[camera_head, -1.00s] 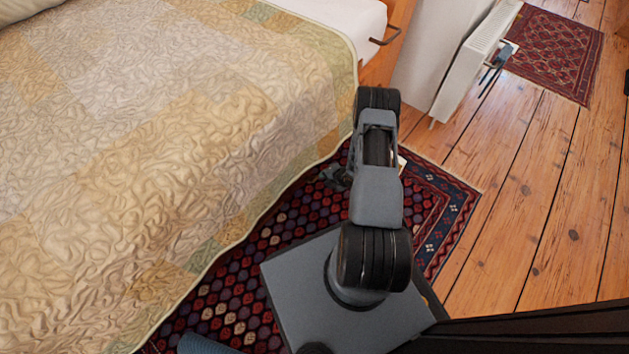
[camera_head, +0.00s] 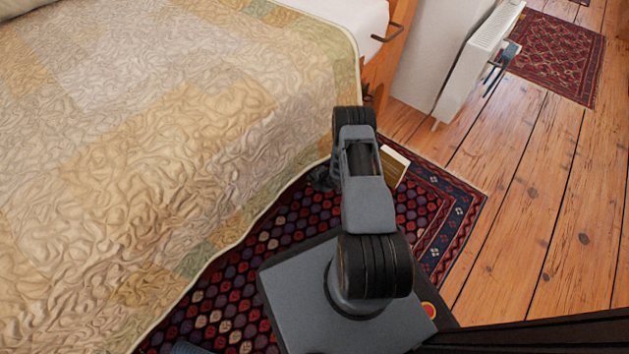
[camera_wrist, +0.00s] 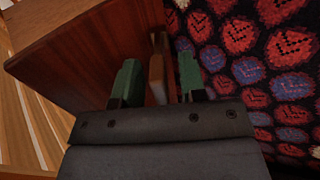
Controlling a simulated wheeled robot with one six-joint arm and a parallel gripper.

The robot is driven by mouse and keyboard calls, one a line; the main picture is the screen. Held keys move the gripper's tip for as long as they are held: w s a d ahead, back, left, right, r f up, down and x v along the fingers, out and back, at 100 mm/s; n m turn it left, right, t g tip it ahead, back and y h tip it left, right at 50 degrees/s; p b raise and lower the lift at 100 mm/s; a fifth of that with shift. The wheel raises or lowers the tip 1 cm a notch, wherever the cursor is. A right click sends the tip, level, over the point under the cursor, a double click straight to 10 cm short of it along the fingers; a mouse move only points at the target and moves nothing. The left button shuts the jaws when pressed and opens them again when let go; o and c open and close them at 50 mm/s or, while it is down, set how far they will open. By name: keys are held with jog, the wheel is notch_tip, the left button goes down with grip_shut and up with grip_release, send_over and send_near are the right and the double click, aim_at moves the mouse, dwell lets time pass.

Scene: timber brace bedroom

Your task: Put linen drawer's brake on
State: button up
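In the wrist view my gripper (camera_wrist: 158,78) is open, its two green-tipped fingers apart. A narrow upright wooden piece (camera_wrist: 156,72) stands between the fingers, with gaps visible on both sides; it may be the brake lever, but I cannot tell its setting. The reddish-brown wooden side of what looks like the linen drawer (camera_wrist: 85,55) is just left of the fingers. In the head view a small part of a light wooden box (camera_head: 394,165), perhaps the same drawer, shows to the right of my arm. My arm hides the rest. The gripper there is a small dark shape (camera_head: 322,179) by the bed edge.
The quilt-covered bed (camera_head: 190,130) fills the left. A patterned rug (camera_head: 285,235) lies under my base, and shows in the wrist view too. A white radiator (camera_head: 478,62) stands at the back right. The plank floor (camera_head: 540,200) on the right is clear.

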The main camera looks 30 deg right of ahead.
jog(key=shift+c, duration=0.3)
grip_shut()
